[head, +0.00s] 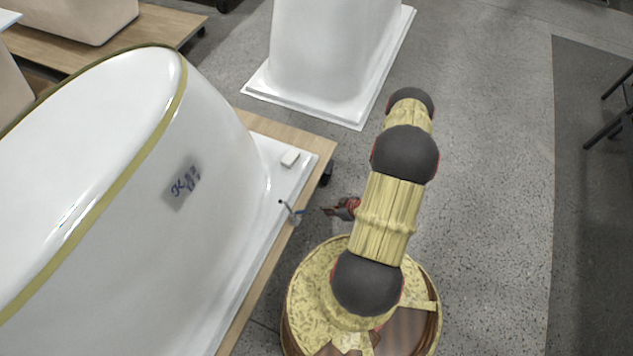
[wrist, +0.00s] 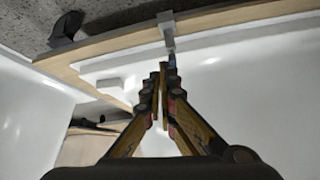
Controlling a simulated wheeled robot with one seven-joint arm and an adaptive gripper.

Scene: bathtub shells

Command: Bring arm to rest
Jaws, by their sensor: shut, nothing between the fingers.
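My arm rises from my round base and reaches up and away in the head view. My gripper (head: 343,208) shows small at the left of the arm, beside the edge of the wooden board under the nearest tub shell. In the wrist view my gripper (wrist: 163,70) is shut, its fingertips together and nothing between them. Past the fingertips in the wrist view is a small grey clamp-like piece (wrist: 167,28) on the board's edge. I cannot tell whether the fingertips touch it.
A large white bathtub shell (head: 228,180) on a wooden board fills the left. A small white block (head: 290,158) lies on its flange. Another white shell (head: 330,50) stands on the floor behind. A dark chair (head: 612,115) is at the right edge. The grey floor (head: 490,170) right of my arm is clear.

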